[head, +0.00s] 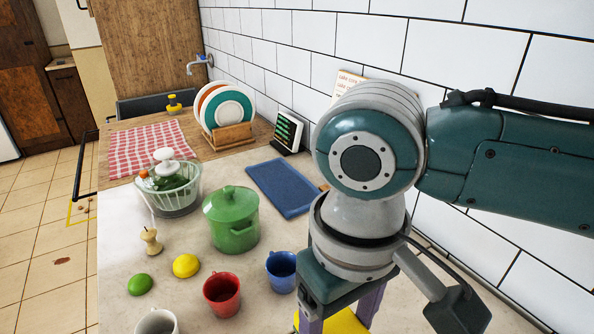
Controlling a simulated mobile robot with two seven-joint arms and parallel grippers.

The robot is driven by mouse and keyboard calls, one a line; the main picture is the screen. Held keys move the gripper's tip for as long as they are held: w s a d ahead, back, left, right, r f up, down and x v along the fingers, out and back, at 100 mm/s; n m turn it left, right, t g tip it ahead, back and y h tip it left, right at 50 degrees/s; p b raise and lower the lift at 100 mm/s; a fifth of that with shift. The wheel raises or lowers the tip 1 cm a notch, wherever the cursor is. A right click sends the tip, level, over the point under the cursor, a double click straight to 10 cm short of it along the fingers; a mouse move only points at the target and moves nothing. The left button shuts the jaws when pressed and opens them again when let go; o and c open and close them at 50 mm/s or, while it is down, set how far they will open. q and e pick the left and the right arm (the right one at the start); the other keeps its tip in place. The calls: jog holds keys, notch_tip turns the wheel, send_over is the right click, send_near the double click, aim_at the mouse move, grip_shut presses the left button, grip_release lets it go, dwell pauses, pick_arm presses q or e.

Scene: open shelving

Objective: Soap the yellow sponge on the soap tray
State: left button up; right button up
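My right arm comes in from the right, and its gripper (340,312) points down at the bottom edge in the head view. Its two purple fingers stand apart, with their tips cut off by the frame. A flat yellow thing (343,323), probably the sponge, shows between and behind the fingers. I cannot tell whether they grip it or stand above it. A blue rectangular tray (283,187) lies flat and empty on the counter; I cannot tell whether it is the soap tray. My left gripper is not in view.
A green pot (231,222), red mug (222,294), blue mug (281,271), white mug (157,322), lemon (186,265), lime (140,285), apple core (150,240) and salad spinner (168,190) crowd the counter. A plate rack (229,137) stands behind. The tiled wall (480,60) bounds the right.

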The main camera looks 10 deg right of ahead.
jog(key=shift+s+f, duration=0.25)
jog(key=shift+s, duration=0.1)
jog(key=shift+f, duration=0.3)
pick_arm(q)
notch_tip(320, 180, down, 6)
jog(key=b, duration=0.7)
pick_arm(e)
notch_tip(320, 180, down, 6)
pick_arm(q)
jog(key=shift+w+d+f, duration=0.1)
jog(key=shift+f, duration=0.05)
pick_arm(e)
jog(key=shift+f, duration=0.2)
